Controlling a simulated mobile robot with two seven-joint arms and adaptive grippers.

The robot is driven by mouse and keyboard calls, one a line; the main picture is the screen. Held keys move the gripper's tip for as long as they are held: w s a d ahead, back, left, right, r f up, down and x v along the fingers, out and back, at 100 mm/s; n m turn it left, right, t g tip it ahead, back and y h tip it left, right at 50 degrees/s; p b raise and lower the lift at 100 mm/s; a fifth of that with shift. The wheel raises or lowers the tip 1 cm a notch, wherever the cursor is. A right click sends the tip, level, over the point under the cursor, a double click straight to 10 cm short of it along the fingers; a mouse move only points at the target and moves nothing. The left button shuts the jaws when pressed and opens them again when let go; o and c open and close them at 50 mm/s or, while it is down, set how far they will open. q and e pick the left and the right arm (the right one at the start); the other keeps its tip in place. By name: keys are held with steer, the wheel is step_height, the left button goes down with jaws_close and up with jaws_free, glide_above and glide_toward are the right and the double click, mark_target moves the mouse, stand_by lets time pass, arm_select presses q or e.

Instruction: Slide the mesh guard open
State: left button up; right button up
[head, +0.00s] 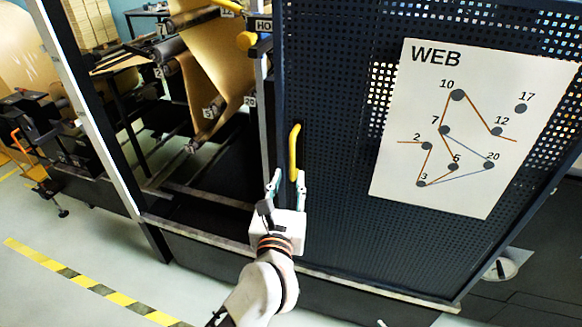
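The mesh guard (335,215) is a dark perforated panel filling the right half of the head view. To the left of its edge, an opening shows the rollers and brown web inside. The guard's yellow upright handle (294,148) is near its left edge. My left gripper (288,178) is at the handle's lower end, with its two fingers apart on either side of it. I see a gap between the fingers and cannot tell whether they touch the handle. My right gripper is not in view.
A white WEB diagram sign (400,165) is on the guard. A pale frame post (90,105) stands left of the opening, and a sill (200,228) runs below. Yellow-black floor tape (85,282) crosses the clear floor at lower left. Brown boxes (90,20) stand behind.

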arm_select(q)
steer(key=s, duration=0.3)
steer(key=shift+s+a, duration=0.25)
steer(key=shift+s, duration=0.05)
